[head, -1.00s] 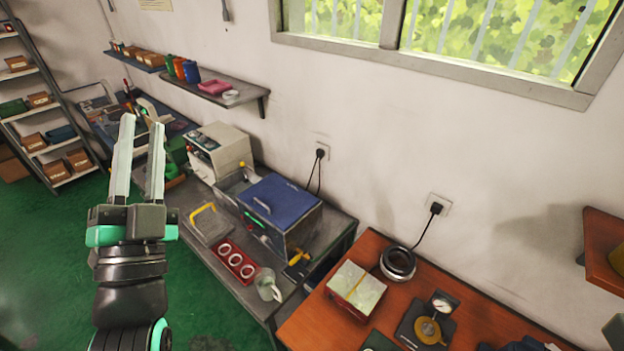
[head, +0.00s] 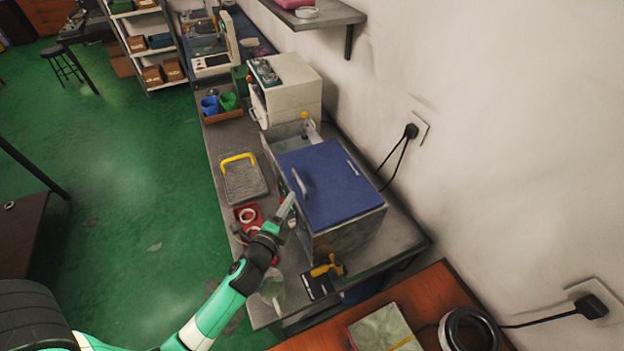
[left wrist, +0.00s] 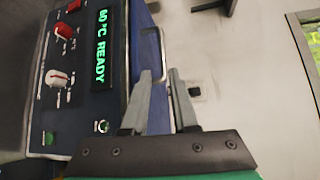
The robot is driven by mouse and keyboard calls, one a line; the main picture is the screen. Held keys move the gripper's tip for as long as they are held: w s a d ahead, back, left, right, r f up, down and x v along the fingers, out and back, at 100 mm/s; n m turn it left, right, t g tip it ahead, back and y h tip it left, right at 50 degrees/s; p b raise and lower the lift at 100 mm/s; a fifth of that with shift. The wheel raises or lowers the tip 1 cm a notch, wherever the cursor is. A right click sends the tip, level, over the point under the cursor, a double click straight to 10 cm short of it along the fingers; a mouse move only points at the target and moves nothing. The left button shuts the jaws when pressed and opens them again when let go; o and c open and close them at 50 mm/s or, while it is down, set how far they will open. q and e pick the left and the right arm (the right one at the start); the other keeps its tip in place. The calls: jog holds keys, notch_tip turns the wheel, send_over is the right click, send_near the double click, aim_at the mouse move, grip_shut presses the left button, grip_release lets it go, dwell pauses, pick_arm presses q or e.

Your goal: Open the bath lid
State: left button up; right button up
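The bath (head: 345,238) is a metal box on the grey bench, with its blue lid (head: 335,185) lying shut on top. A light bar handle (head: 300,184) stands near the lid's left edge. My left gripper (head: 288,203) is beside the bath's front, close to the handle. The bath's control panel (left wrist: 75,75) has red and white knobs and a green display ending in READY. My right gripper is not in view.
A tray with a yellow handle (head: 243,180) and a red ring holder (head: 247,215), partly hidden by my arm, lie left of the bath. A clear jug (head: 271,288) and a yellow-handled tool (head: 325,268) are near the front. A white machine (head: 290,90) stands behind.

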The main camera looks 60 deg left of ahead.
aim_at(304, 182)
pick_arm(q)
jog(key=x, duration=0.6)
jog(key=b+x, duration=0.1)
jog(key=x, duration=0.5)
jog(key=shift+r, duration=0.25)
jog(key=shift+s, duration=0.1)
grip_shut()
dwell(0.7)
